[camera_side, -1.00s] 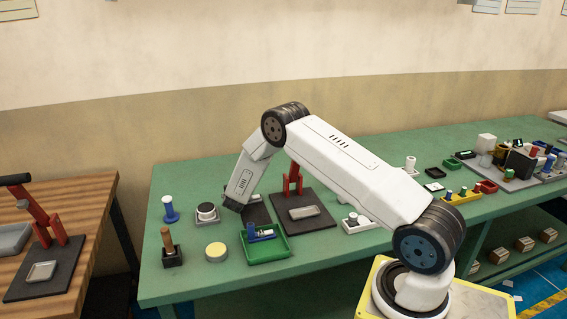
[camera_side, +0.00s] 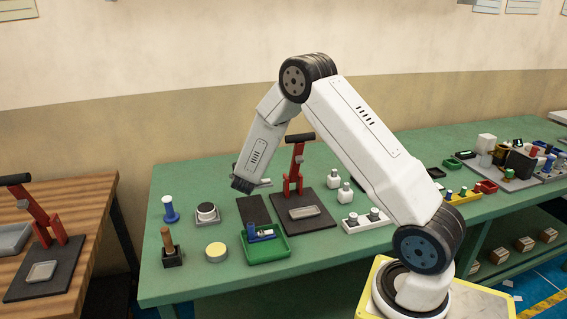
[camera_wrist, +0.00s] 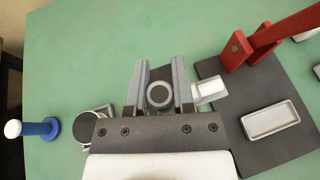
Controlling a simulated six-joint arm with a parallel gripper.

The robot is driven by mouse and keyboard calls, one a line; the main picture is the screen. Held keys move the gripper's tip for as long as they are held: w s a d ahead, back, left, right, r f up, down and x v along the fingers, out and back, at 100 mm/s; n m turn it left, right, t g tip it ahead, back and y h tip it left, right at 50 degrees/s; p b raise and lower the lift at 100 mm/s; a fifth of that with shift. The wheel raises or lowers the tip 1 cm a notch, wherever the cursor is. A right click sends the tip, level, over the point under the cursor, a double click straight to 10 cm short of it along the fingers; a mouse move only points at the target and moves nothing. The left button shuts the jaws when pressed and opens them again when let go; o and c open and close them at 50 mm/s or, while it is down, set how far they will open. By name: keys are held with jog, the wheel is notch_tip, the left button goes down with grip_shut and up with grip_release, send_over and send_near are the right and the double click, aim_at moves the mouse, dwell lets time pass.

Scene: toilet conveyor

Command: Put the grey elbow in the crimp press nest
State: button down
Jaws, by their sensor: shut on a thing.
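The grey elbow (camera_wrist: 158,96) is between the two fingers of my gripper (camera_wrist: 161,82) in the wrist view. The crimp press (camera_side: 296,168) has a red lever and a dark base. Its pale rectangular nest (camera_side: 304,212) is empty, right of and below my gripper; the nest (camera_wrist: 271,121) also shows in the wrist view.
A dark flat mat (camera_side: 254,210) lies left of the press base. A green tray (camera_side: 278,249) with a blue part is in front. A blue post (camera_side: 170,210), a black-topped round piece (camera_side: 207,213) and a yellow-topped disc (camera_side: 216,252) stand left. White bottles (camera_side: 334,180) stand right of the press.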

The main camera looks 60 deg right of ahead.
jog(key=s+a+r, duration=0.3)
jog(key=s, duration=0.4)
jog(key=shift+r, duration=0.2)
jog(key=shift+s, duration=0.1)
dwell(0.4)
jog(key=shift+s+d+f, duration=1.65)
jog(key=shift+d+f, duration=0.15)
jog(key=shift+f, duration=0.15)
jog(key=shift+s+d+f, duration=1.65)
jog(key=shift+d+f, duration=0.15)
jog(key=shift+f, duration=0.15)
jog(key=shift+f, duration=1.8)
jog(key=shift+f, duration=0.15)
